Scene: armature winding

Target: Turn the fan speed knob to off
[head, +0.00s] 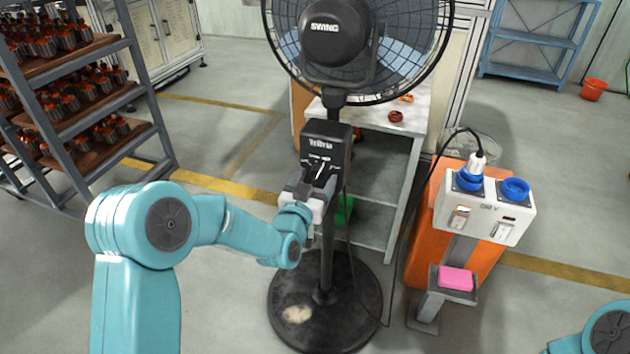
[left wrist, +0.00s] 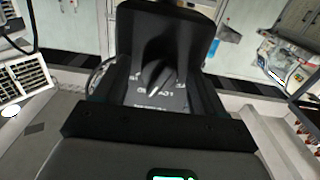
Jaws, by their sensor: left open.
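The fan (head: 335,35) stands on a round black base (head: 325,305). Its black control box (head: 327,142) is on the pole below the fan head. My left gripper (head: 318,182) is at the front of this box, with its jaws open around the knob area. In the left wrist view the dark speed knob (left wrist: 158,72) shows between the open fingers, with a white pointer line towards printed markings. The markings are too small to read surely, so I cannot tell the setting. Whether the fingers touch the knob is unclear. My right gripper is out of view.
A white socket box (head: 485,207) on an orange stand holds a plugged-in black cable (head: 478,160). A pink block (head: 455,278) lies on a small shelf. A white-topped table (head: 385,115) stands behind the fan. A shelf rack (head: 75,110) of armatures stands left.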

